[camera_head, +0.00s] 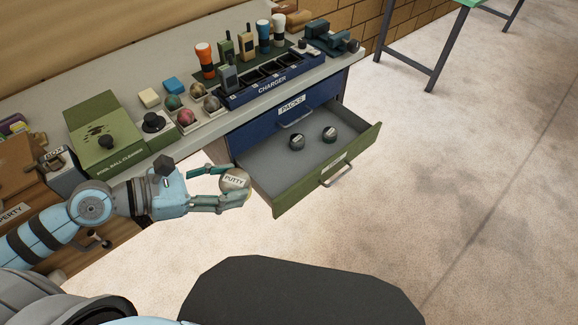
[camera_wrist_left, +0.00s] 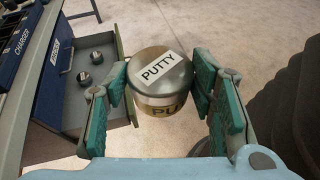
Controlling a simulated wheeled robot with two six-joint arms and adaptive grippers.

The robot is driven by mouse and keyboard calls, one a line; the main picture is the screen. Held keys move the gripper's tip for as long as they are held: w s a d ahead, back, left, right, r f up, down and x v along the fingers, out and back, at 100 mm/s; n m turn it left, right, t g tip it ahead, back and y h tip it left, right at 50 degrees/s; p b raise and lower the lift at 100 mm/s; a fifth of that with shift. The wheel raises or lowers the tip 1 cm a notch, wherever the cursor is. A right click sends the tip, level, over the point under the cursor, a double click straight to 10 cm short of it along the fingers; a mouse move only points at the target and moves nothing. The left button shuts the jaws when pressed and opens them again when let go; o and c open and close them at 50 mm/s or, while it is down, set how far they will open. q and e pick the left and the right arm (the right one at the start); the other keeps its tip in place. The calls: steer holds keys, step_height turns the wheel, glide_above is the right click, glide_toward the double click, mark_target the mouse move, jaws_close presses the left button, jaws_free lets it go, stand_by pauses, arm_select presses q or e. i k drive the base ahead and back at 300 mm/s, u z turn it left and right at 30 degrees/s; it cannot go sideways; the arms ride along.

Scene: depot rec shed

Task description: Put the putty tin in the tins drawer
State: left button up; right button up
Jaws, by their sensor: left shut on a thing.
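The putty tin (camera_head: 235,180) is a round metal tin with a white PUTTY label on its lid. My left gripper (camera_head: 222,186) is shut on it and holds it just left of the open drawer, outside its side wall. In the left wrist view the tin (camera_wrist_left: 160,80) sits between the teal finger pads of the left gripper (camera_wrist_left: 163,98), lid toward the camera. The green-fronted drawer (camera_head: 262,176) is pulled out and holds two small dark tins (camera_head: 297,141) (camera_head: 329,133). Its front label is too small to read surely. My right gripper is not in view.
A blue PACKS drawer (camera_head: 270,123) is above the open one. On the bench are a CHARGER rack (camera_head: 272,84), several radios and torches, a tray of balls (camera_head: 188,112) and a green ball-cleaner box (camera_head: 105,140). The open drawer has bare floor inside; the concrete floor to the right is clear.

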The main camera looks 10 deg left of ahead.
mark_target(273, 171)
steer(key=z, duration=0.85)
steer(key=i, duration=4.8)
steer(key=u, duration=4.2)
steer(key=i, duration=1.05)
steer(key=u, duration=0.05)
